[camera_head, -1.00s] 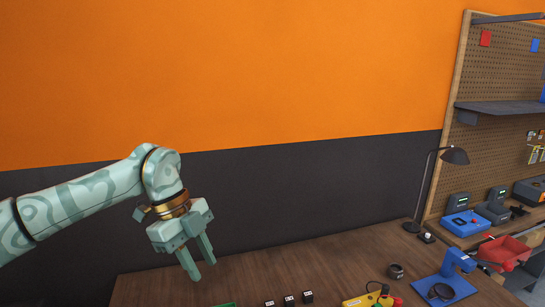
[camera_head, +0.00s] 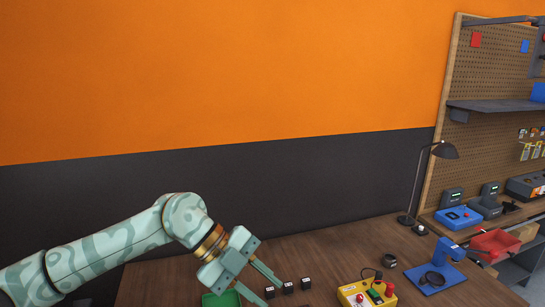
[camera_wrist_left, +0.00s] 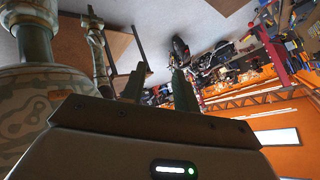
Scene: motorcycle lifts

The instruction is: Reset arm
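My left arm comes in from the left in the head view, with its left gripper (camera_head: 272,294) low over the wooden table (camera_head: 330,250). Its two fingers are apart with nothing visible between them, pointing down and to the right. The fingers also show apart and empty in the left wrist view (camera_wrist_left: 160,72). My right gripper shows in neither view.
A yellow control box (camera_head: 366,293) with a red button and a blue stand (camera_head: 440,277) are on the table's right side. A black lamp (camera_head: 445,150) stands behind them. A red bin (camera_head: 495,243) and a pegboard (camera_head: 490,75) are further right. The table's back middle is clear.

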